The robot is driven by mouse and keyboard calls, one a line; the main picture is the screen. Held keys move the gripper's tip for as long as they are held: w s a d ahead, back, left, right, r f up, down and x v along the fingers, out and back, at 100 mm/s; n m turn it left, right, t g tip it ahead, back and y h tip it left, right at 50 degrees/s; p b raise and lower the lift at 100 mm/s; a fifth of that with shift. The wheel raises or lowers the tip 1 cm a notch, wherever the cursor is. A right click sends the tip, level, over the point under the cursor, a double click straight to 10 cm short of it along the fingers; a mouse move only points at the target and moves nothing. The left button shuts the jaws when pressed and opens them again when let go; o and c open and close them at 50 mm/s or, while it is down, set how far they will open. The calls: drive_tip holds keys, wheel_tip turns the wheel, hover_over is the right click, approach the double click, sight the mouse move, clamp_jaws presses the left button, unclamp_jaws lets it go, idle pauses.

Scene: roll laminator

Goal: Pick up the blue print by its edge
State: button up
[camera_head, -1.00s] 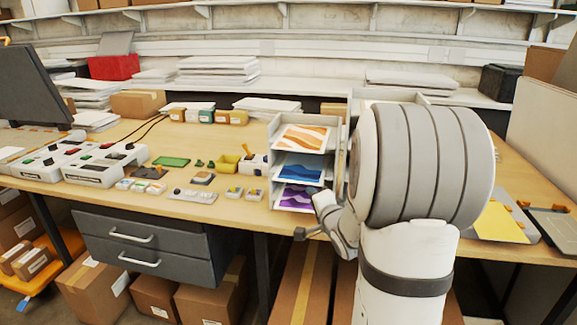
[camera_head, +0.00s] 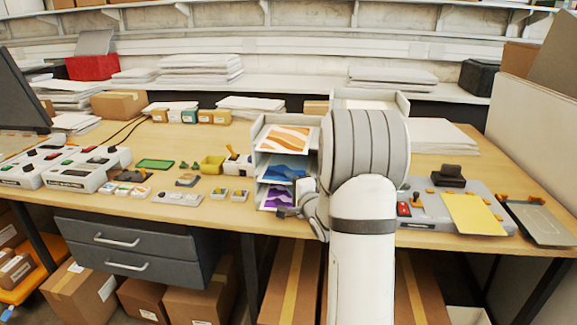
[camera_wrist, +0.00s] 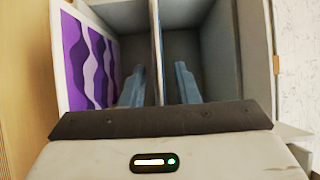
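The blue print (camera_head: 285,169) lies in the middle level of a pale tiered rack (camera_head: 257,150). An orange print (camera_head: 284,139) is above it and a purple print (camera_head: 276,198) below. My gripper (camera_head: 287,212) is at the front of the rack, low, by the purple print. In the wrist view my gripper (camera_wrist: 160,86) is open, its two blue-grey fingers apart on either side of a thin upright-looking panel (camera_wrist: 157,45). The purple print (camera_wrist: 88,60) shows at left there. I cannot make out the blue print's face in the wrist view, nor any contact.
My arm hides the rack's right side. A laminator (camera_head: 420,212) with a yellow sheet (camera_head: 472,213) stands to the right. A yellow bin (camera_head: 212,164) and small parts lie left of the rack. A drawer unit (camera_head: 130,250) hangs under the table.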

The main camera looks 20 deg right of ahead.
clamp_jaws()
idle(0.3)
drive_tip(key=shift+r, duration=0.1)
